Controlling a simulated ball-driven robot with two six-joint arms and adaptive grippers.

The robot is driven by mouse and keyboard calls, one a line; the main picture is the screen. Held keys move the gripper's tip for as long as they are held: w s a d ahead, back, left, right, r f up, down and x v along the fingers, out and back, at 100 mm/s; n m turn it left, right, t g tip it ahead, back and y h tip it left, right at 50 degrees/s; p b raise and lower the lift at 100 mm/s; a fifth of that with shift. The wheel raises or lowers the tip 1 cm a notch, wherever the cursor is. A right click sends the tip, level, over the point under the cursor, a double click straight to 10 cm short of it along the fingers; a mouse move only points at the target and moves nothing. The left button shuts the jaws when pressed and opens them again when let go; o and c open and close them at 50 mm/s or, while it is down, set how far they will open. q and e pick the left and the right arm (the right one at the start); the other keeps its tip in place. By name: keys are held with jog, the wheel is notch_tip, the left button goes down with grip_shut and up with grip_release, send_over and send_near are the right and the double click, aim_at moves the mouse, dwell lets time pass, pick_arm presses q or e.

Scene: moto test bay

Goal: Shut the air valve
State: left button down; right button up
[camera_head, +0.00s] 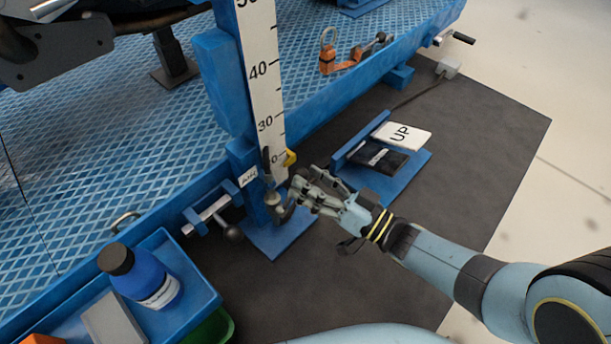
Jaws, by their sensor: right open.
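The air valve (272,198) is a small grey fitting low on the blue post, beside a white label (248,176) that seems to read AIR. The handle's exact position is hard to make out. My left gripper is not in view.
A white height scale (262,70) with a yellow pointer (290,158) runs up the post. A tray (190,262) with a blue bottle (142,277) is at lower left. A ball-ended crank (232,232) sticks out nearby.

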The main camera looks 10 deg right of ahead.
jog(key=v, duration=1)
jog(key=shift+s+d, duration=0.15)
jog(key=shift+d, duration=0.05)
